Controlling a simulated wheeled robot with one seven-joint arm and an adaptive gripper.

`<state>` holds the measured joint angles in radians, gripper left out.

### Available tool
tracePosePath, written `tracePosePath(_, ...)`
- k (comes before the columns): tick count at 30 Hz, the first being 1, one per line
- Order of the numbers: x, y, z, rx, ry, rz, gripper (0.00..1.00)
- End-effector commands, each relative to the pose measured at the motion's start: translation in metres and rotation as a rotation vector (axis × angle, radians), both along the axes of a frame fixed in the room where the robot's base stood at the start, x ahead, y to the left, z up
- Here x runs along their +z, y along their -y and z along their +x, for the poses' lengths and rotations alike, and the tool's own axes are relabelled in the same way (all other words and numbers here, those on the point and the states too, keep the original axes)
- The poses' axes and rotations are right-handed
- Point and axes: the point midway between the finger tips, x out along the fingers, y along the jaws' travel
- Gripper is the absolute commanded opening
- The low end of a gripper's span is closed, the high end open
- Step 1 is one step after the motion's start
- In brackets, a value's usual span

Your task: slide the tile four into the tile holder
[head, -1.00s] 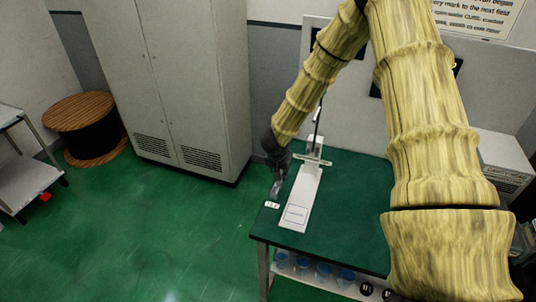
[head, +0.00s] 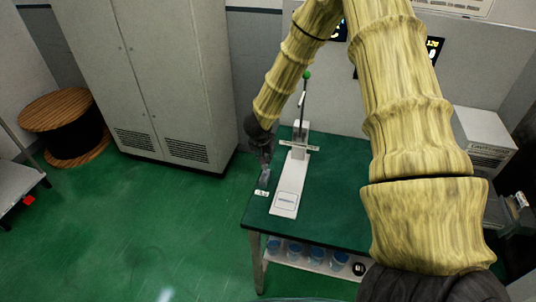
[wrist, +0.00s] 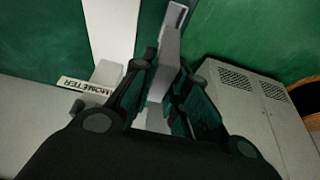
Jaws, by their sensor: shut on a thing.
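My gripper (head: 264,177) hangs pointing down at the left edge of the green table, beside the long white board. In the wrist view the fingers (wrist: 165,85) are shut on a pale grey slab (wrist: 169,50), seen nearly edge-on, which I take to be the tile. In the head view a small white piece with dark marks (head: 261,193) shows just below the fingertips. Its marks are too small to read, and I cannot tell whether it is the held tile or the holder. No tile holder can be picked out for certain.
Jars (head: 295,250) stand below. A grey cabinet (head: 165,75) stands behind left.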

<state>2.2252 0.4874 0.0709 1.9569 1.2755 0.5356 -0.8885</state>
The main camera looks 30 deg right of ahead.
Motion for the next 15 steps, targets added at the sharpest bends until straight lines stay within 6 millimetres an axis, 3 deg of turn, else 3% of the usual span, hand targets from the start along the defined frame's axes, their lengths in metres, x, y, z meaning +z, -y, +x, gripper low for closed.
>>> tracePosePath(3, -0.014, 0.000, 0.001, 0.000, -0.002, -0.001, 0.00)
tracePosePath(15, -0.038, 0.000, -0.004, 0.000, 0.003, 0.000, 0.00)
